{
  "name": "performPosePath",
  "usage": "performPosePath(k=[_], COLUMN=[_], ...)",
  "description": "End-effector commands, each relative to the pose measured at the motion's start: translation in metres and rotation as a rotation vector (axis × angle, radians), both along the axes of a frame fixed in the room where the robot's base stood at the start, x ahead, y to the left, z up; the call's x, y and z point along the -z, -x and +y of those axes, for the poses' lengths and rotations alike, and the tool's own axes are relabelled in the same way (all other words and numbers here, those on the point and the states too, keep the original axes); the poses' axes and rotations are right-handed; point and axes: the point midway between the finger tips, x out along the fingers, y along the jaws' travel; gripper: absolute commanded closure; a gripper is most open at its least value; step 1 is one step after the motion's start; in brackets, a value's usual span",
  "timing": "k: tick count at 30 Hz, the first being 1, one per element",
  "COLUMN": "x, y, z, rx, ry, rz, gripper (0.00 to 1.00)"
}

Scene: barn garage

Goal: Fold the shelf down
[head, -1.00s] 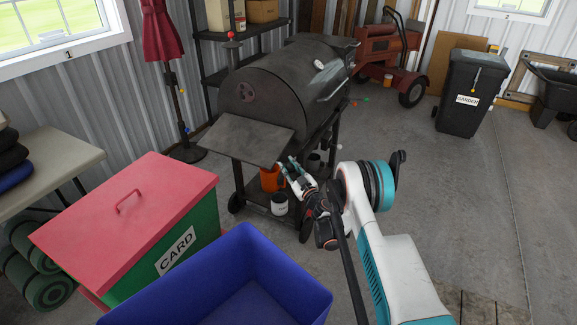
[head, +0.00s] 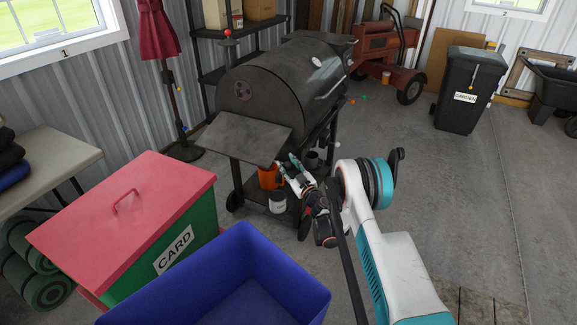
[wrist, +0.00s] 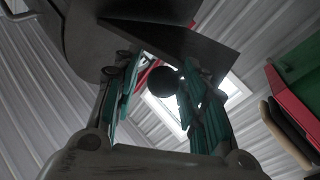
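The shelf (head: 240,138) is a dark flat plate on the near side of the black barrel grill (head: 275,88). It sticks out from the grill and looks slightly tilted down at its outer edge. My gripper (head: 284,162) is just beside and below the shelf's right corner in the head view. In the wrist view, looking upward, the shelf's underside (wrist: 185,42) lies above and beyond the fingers. I cannot tell whether a finger touches the shelf.
An orange container (head: 270,178) and a white can (head: 278,202) stand on the grill's lower rack. The red-lidded card bin (head: 125,210) and a blue bin (head: 215,290) stand in front. A folded red parasol (head: 160,40) is behind left.

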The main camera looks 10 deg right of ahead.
Motion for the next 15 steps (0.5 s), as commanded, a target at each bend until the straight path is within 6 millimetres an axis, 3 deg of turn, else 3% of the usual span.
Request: performPosePath(k=[15], x=[0.010], y=[0.061], z=[-0.025], rx=[0.001], ry=[0.001], rz=[0.000], gripper=[0.54])
